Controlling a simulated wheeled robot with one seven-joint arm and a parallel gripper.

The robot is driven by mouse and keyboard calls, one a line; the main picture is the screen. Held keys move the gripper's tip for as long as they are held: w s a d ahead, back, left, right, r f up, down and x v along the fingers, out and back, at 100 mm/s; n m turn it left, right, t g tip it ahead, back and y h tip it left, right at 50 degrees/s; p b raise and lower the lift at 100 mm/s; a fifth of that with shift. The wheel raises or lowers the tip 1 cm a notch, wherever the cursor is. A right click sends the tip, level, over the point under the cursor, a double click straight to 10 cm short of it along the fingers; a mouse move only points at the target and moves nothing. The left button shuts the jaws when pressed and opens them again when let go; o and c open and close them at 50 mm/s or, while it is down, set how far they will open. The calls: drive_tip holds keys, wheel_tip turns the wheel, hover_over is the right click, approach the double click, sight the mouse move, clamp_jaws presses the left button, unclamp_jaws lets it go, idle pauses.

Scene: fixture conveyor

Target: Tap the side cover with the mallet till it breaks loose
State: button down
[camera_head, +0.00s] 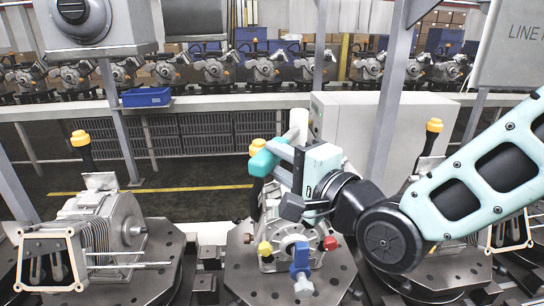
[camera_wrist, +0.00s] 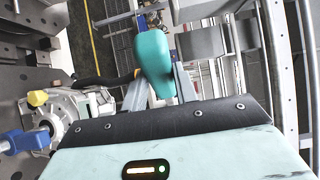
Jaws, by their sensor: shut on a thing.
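My gripper (camera_head: 281,158) is shut on the mallet, whose rounded teal part (camera_head: 264,160) sticks out left of the fingers. A pale cylinder (camera_head: 298,124) above it appears to belong to the mallet. The teal part also shows between the fingers in the wrist view (camera_wrist: 153,60). The mallet is held above a grey metal housing (camera_head: 283,215), apart from it as far as I can see. The housing's round front (camera_head: 291,242) carries yellow and red knobs. I cannot tell which face is the side cover; my gripper and arm hide part of the housing.
A blue clamp (camera_head: 301,268) stands in front of the housing on a dark round plate (camera_head: 248,280). Another finned housing (camera_head: 100,225) stands on a fixture at left. A black post with a yellow top (camera_head: 257,150) rises behind the mallet. A grey cabinet (camera_head: 355,120) stands behind my gripper.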

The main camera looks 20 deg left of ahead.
drive_tip(key=shift+s+f+b, duration=0.1)
drive_tip(key=shift+f+b, duration=0.45)
drive_tip(key=shift+b, duration=0.2)
drive_tip(key=shift+d+f+b, duration=0.1)
drive_tip(key=shift+f+b, duration=1.75)
drive_tip(key=shift+b, duration=0.05)
wheel_tip(320, 180, down, 7)
drive_tip(key=b, duration=0.6)
wheel_tip(320, 180, up, 7)
drive_tip(key=p, duration=0.4)
drive_tip(key=shift+p, duration=0.35)
drive_tip(key=shift+r, duration=0.1)
wheel_tip(320, 180, up, 5)
drive_tip(key=p, duration=0.3)
drive_tip(key=shift+p, duration=0.4)
